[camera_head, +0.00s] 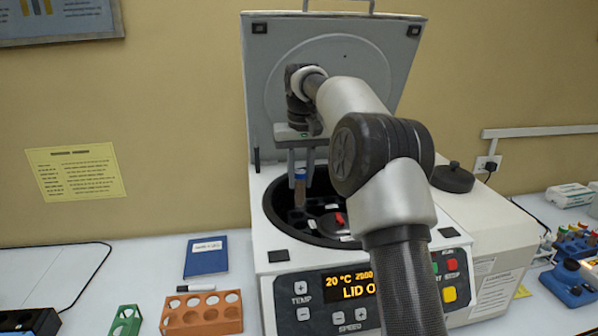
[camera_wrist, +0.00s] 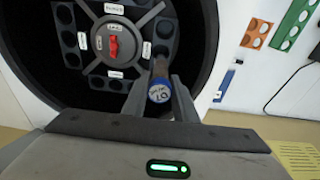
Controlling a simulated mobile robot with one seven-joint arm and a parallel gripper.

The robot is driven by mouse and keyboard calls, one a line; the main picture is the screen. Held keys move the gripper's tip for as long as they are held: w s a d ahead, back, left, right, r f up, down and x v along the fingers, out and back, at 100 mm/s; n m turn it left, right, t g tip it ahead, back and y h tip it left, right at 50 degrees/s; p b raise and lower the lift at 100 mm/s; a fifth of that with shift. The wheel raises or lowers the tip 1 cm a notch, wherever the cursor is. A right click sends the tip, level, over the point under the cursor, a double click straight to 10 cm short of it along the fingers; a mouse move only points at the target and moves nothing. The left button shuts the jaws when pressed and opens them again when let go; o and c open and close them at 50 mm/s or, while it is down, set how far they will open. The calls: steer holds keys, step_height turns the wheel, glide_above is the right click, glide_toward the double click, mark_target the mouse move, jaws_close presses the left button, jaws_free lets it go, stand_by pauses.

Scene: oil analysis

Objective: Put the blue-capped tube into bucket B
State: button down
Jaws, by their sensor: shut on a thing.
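The blue-capped tube (camera_head: 300,190) is upright between the fingers of my gripper (camera_head: 301,165), over the left part of the open centrifuge bowl. In the wrist view its blue cap (camera_wrist: 159,92) faces the camera, with handwriting on top, between the two fingers. The rotor (camera_wrist: 133,30) has a red centre knob (camera_wrist: 113,46) and dark buckets with holes around it. The tube's lower end is near the bucket (camera_wrist: 165,28) on the right of the wrist view. I cannot tell whether it has entered a hole. The small bucket labels are too blurred to read surely.
The centrifuge lid (camera_head: 330,75) stands open behind my arm. The bowl's rim (camera_head: 267,212) surrounds the rotor closely. On the table are an orange rack (camera_head: 203,315), a green rack (camera_head: 125,320), a blue notebook (camera_head: 206,256) and a marker.

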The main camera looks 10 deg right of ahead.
mark_target(300, 210)
step_height(300, 210, down, 3)
steer(key=shift+s+f+b, duration=0.1)
steer(key=shift+b, duration=0.45)
step_height(300, 210, down, 6)
steer(key=b, duration=0.6)
steer(key=shift+r, duration=0.2)
steer(key=shift+f, duration=0.75)
steer(key=c, duration=1.4)
jaws_free()
steer(key=shift+o, duration=0.2)
